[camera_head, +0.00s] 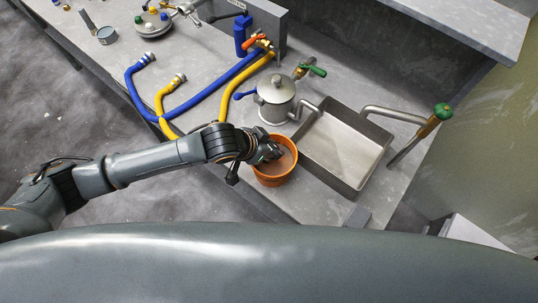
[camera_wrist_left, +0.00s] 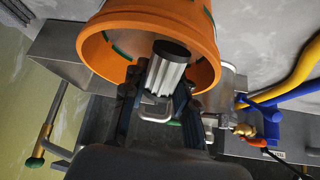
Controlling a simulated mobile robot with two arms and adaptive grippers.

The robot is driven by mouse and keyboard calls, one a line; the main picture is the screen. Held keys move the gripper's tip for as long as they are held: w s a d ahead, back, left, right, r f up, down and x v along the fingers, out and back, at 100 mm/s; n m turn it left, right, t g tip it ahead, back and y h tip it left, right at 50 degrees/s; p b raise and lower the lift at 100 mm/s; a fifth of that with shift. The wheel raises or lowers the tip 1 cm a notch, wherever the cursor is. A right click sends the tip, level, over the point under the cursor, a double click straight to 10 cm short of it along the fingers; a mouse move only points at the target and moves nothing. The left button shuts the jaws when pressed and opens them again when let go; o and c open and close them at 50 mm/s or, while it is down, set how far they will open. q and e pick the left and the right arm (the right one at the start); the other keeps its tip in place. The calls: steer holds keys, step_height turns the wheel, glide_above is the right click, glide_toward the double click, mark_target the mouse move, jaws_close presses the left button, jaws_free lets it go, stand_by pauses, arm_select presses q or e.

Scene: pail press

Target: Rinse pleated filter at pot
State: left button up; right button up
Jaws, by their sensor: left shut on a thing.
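An orange pot (camera_head: 272,181) stands on the grey bench, left of the metal basin. Its open mouth also faces me in the left wrist view (camera_wrist_left: 101,54). My left gripper (camera_head: 270,152) reaches over the pot's rim from the left, with its fingers at the mouth. In the left wrist view, the gripper (camera_wrist_left: 160,98) is shut on a silver pleated filter (camera_wrist_left: 165,76) with a dark round end. The filter overlaps the pot's mouth; how deep it sits is hard to tell. In the head view the filter is hidden by the gripper. My right gripper is not in view.
A metal basin (camera_head: 345,150) with a green-topped pipe stands right of the pot. A lidded silver vessel (camera_head: 276,97) stands behind it. Blue (camera_head: 205,92) and yellow (camera_head: 243,90) hoses lie on the bench at left. The bench's front edge is close to the pot.

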mark_target(272, 145)
arm_select(q)
step_height(272, 145, up, 3)
steer(key=shift+f+p, duration=0.2)
steer(key=shift+p, duration=0.65)
steer(key=shift+r, duration=2.4)
steer(key=shift+r, duration=0.1)
steer(key=shift+r, duration=1.9)
steer(key=shift+b, duration=0.3)
